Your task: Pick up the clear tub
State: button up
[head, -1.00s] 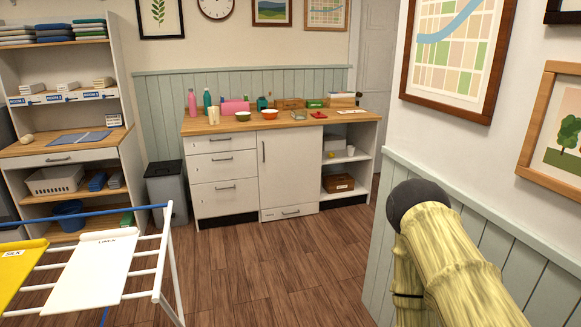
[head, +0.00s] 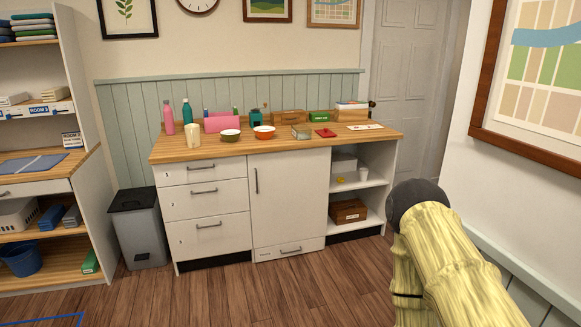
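A small, pale, see-through container, which looks like the clear tub (head: 301,132), stands on the wooden countertop (head: 225,148). My gripper is not in view.
A grey bin (head: 138,230) stands left of the cabinet (head: 290,195). Shelves line the left side, a wall the right. The wooden floor (head: 300,285) ahead is clear.

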aim_at(300, 132)
jog(key=i, duration=2)
jog(key=u, duration=0.6)
jog(key=i, duration=1.9)
jog(key=z, duration=1.3)
